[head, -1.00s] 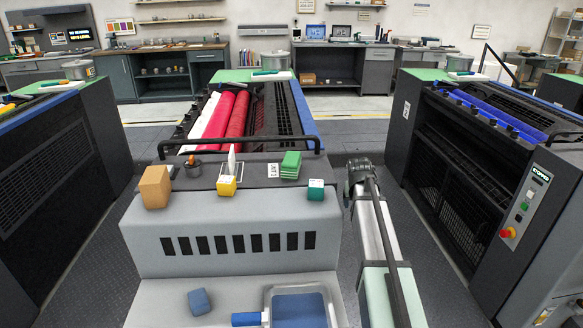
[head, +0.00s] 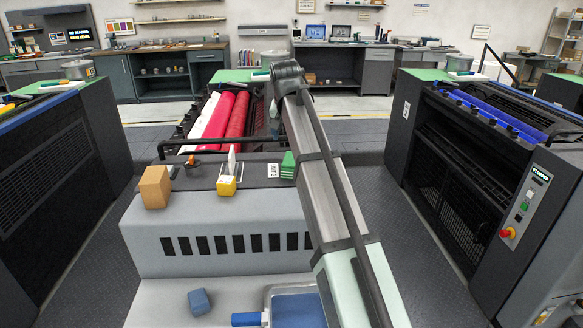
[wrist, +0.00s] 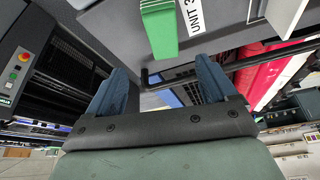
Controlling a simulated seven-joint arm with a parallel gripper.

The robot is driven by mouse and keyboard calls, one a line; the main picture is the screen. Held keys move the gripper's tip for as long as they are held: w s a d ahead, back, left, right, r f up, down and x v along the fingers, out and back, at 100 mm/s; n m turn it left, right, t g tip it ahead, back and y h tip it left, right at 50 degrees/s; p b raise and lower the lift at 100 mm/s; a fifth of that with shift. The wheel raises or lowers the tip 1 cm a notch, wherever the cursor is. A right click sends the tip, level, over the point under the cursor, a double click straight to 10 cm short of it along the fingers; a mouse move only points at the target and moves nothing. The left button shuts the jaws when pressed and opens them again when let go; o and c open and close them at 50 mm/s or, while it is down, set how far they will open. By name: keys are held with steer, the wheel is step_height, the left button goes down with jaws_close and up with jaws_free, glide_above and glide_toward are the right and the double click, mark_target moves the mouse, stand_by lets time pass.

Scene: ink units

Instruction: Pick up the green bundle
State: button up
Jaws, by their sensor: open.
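The green bundle (head: 288,165) sits on the dark top of the grey unit in the head view, with its right side hidden by my arm. In the wrist view the green bundle (wrist: 160,30) is at the top centre, beyond the fingertips and apart from them. My gripper (wrist: 161,75) is open, with its two blue-grey fingers spread and nothing between them. In the head view my arm largely hides the gripper.
A white label card (head: 273,170) lies left of the bundle. A yellow block (head: 227,186) and an orange-brown block (head: 154,187) stand further left. A dark rail (head: 240,147) runs behind. A blue block (head: 199,301) and a tray (head: 271,296) are on the lower ledge.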

mark_target(291, 161)
steer(key=x, duration=0.8)
steer(key=shift+a+f, duration=0.15)
steer(key=shift+a, duration=0.1)
steer(key=shift+x, duration=2.6)
steer(key=shift+s+a+f, duration=0.15)
steer(key=shift+f, duration=0.1)
steer(key=c, duration=1.1)
steer(key=shift+r, duration=0.1)
